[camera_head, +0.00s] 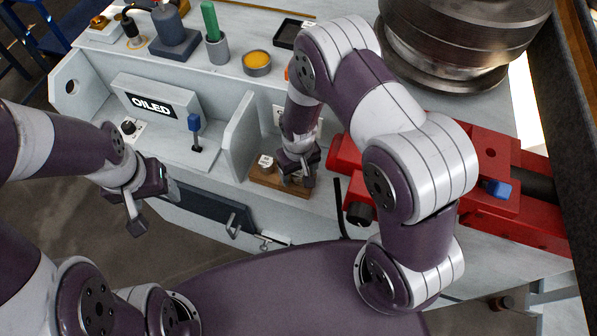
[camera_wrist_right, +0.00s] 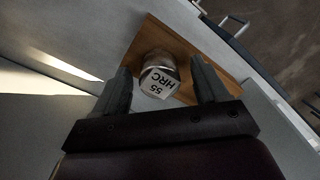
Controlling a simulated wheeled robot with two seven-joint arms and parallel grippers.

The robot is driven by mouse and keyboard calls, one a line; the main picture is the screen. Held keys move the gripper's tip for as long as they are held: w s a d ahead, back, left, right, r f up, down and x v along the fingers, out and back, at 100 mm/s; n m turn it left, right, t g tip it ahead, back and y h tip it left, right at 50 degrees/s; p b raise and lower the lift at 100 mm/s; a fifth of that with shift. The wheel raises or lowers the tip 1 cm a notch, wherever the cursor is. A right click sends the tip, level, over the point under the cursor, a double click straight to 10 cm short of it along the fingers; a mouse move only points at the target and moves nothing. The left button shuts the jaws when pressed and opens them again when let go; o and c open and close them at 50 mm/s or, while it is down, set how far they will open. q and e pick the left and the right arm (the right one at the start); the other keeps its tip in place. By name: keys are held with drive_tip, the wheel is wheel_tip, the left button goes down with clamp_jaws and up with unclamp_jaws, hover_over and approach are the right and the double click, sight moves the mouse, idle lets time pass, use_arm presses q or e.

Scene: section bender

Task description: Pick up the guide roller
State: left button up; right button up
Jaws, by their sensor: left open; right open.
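A small metal roller with a white top label reading "55 HRC" (camera_wrist_right: 160,80) stands on a wooden block; I take it to be the guide roller. In the head view the roller (camera_head: 266,161) is at the left end of the wooden block (camera_head: 290,189). My right gripper (camera_head: 297,178) is open and empty, low over the block beside the roller. In the right wrist view the roller shows between the two fingers (camera_wrist_right: 159,68); contact cannot be told. My left gripper (camera_head: 143,207) is open and empty, away at the left in front of the bench.
The block lies near the bench's front edge. A red machine slide (camera_head: 489,155) is to its right, and a pale upright panel (camera_head: 240,135) to its left. An "OILED" box (camera_head: 155,102) and a blue-handled lever (camera_head: 195,125) stand further left. A large steel roll (camera_head: 455,40) is behind.

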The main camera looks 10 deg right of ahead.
drive_tip(key=shift+r, duration=0.1)
clamp_jaws()
